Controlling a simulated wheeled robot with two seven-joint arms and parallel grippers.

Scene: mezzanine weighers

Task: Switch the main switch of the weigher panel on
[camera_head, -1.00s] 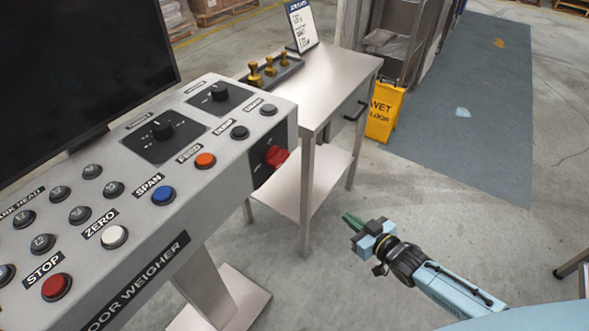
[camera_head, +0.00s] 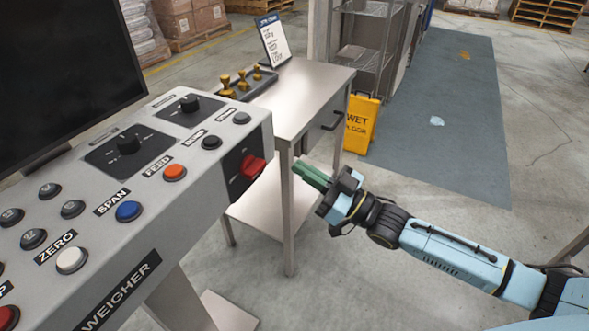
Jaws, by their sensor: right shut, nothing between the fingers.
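The weigher panel (camera_head: 190,215) fills the left of the head view. Its main switch, a red rotary handle (camera_head: 253,166), sits on a dark plate (camera_head: 240,178) on the panel's right end face. My right gripper (camera_head: 310,176), with green fingers, is shut and empty. It appears just right of the red handle in the picture, with a gap between them, and its fingers point left towards the panel. My left gripper is not in view.
A metal side table (camera_head: 315,85) stands behind the panel, with a tray of brass-coloured weights (camera_head: 243,82) and a sign (camera_head: 273,40) on it. A yellow wet floor sign (camera_head: 361,125) stands beside it. Open floor lies to the right.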

